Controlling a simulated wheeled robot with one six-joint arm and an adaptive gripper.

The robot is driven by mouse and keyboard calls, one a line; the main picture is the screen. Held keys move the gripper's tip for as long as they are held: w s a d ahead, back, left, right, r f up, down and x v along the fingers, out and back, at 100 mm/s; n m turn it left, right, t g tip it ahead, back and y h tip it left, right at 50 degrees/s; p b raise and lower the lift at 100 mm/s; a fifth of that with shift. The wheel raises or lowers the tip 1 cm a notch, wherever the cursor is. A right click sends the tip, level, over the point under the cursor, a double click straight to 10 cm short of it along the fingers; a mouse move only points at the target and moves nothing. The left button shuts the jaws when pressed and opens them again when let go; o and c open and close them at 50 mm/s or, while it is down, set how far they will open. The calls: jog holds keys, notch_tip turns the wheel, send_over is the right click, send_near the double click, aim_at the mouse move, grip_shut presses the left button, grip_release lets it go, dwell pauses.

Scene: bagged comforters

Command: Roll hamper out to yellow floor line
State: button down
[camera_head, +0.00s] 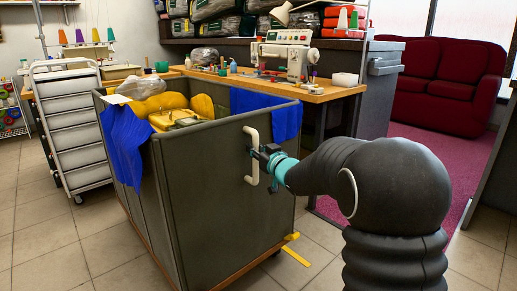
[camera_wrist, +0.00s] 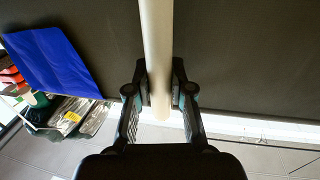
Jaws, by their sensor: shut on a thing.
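The hamper (camera_head: 225,195) is a large dark grey bin on an orange-brown base, in the middle of the head view. Yellow bagged items (camera_head: 178,112) lie in it, and blue cloth (camera_head: 124,140) hangs over its rim. A cream vertical handle (camera_head: 250,135) is on its near end. My gripper (camera_head: 262,163) is shut on this handle, whose bar (camera_wrist: 157,45) runs between the fingers (camera_wrist: 160,92) in the wrist view. The yellow floor line (camera_head: 296,256) shows as short strips on the tiles at the hamper's near right corner; part may be hidden beneath the hamper.
A wooden table (camera_head: 335,92) with a sewing machine (camera_head: 288,55) stands behind the hamper. A white drawer cart (camera_head: 72,130) is close on the left. A red sofa (camera_head: 440,80) on pink carpet (camera_head: 430,165) is at right. Tiled floor (camera_head: 50,235) is clear at front left.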

jog(key=shift+w+d+r, duration=0.1)
jog(key=shift+d, duration=0.05)
jog(key=c, duration=1)
grip_release()
jog(key=shift+d, duration=0.1)
jog(key=v, duration=1.2)
